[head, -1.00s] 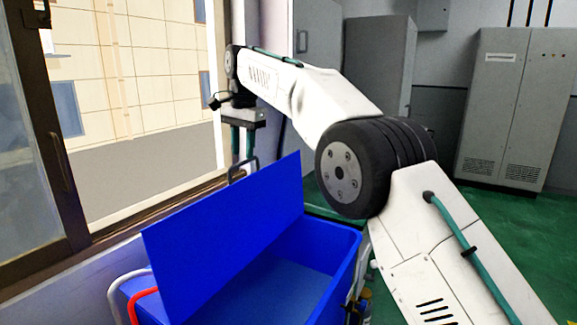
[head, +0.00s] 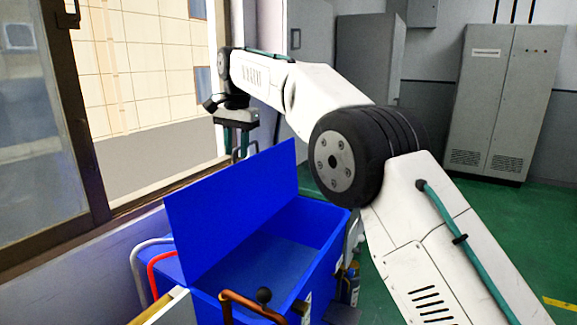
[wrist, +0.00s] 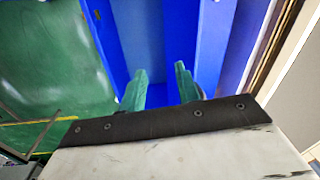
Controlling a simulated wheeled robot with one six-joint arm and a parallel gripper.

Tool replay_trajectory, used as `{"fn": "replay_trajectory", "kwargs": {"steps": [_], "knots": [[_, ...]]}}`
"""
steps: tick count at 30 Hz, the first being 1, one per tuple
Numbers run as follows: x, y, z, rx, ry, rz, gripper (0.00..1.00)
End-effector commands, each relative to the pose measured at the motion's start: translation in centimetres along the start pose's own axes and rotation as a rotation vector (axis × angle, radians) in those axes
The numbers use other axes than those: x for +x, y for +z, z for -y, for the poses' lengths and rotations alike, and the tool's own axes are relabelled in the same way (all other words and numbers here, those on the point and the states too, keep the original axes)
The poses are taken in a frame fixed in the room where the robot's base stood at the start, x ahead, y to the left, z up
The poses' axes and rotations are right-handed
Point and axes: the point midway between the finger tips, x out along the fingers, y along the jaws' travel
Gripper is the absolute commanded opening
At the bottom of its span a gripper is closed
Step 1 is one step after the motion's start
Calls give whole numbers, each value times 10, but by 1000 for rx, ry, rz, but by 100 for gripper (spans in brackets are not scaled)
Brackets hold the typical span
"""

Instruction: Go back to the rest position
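My gripper (head: 236,145) hangs from the end of my outstretched arm, beyond the raised blue lid (head: 235,205). The lid partly hides its fingers in the head view. In the wrist view, the two green fingers of my gripper (wrist: 161,76) stand apart with nothing seen between them. Blue surfaces lie below and ahead of them. My arm is extended, not folded, reaching over to the window side.
An open blue bin (head: 328,238) stands in front of me. A brown handle with a dark knob (head: 258,304) and a red tube (head: 157,272) are near. A window frame (head: 88,150) is at left. Grey cabinets (head: 497,100) stand behind; green floor (head: 470,200) is clear at right.

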Motion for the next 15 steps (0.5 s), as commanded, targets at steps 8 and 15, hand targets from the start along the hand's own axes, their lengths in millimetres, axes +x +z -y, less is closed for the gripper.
{"fn": "replay_trajectory", "kwargs": {"steps": [8,15], "knots": [[38,8,-19,-146,53,41,32],[40,18,-68,-269,81,69,32]]}}
